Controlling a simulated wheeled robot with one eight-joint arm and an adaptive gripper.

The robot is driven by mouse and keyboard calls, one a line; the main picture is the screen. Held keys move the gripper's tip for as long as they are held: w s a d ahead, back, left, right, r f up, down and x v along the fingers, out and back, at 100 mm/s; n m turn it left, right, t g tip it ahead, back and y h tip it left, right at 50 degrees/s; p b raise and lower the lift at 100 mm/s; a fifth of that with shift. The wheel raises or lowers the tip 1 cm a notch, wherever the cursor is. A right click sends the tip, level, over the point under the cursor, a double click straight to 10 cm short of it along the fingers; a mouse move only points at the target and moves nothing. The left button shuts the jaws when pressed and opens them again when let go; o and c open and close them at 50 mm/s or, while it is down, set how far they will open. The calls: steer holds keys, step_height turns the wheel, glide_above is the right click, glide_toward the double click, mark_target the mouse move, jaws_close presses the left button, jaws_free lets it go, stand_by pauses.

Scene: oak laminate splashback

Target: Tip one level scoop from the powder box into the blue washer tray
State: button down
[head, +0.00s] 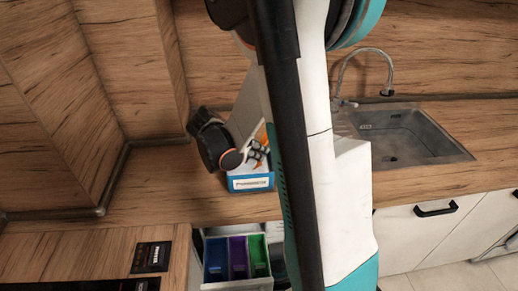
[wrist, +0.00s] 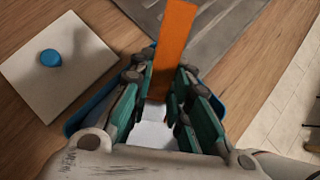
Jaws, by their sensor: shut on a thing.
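The powder box (head: 250,184) is blue with a white label and stands on the counter, partly hidden behind my arm. My gripper (head: 258,153) is over its open top. In the wrist view my gripper (wrist: 162,78) is shut on the orange handle of the scoop (wrist: 174,35). White powder (wrist: 152,133) shows below the fingers, inside the blue rim; the scoop's bowl cannot be made out. The blue washer tray (head: 215,259) is the left one of three coloured compartments in the pulled-out drawer below the counter; its inside looks dark.
Purple (head: 238,258) and green (head: 259,256) compartments adjoin the blue one. A pale square lid with a blue knob (wrist: 51,58) lies beside the box. A sink (head: 405,135) with a tap is at the right. A dark panel (head: 151,257) lies left of the drawer.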

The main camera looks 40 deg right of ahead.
mark_target(249, 171)
steer(key=shift+w+a+f, duration=0.1)
steer(key=shift+a+f, duration=0.05)
steer(key=shift+a, duration=1.75)
steer(key=shift+d+r+y+p, duration=0.2)
steer(key=shift+r+y+p, duration=0.25)
steer(key=shift+p, duration=0.3)
steer(key=shift+d+r+y+p, duration=0.15)
steer(key=shift+r+y+p, duration=0.1)
steer(key=shift+r+p, duration=0.35)
steer(key=shift+d+r+y+p, duration=0.5)
steer(key=shift+r+y+p, duration=0.1)
steer(key=shift+y+p, duration=0.45)
steer(key=shift+d+r+y+p, duration=0.55)
steer(key=shift+y+p, duration=0.4)
steer(key=shift+p, duration=0.1)
steer(key=shift+d+r+y, duration=0.15)
steer(key=shift+d+y, duration=0.1)
steer(key=shift+y, duration=0.55)
steer(key=shift+d+r+y, duration=0.1)
steer(key=shift+d+y, duration=0.1)
steer(key=shift+y, duration=0.6)
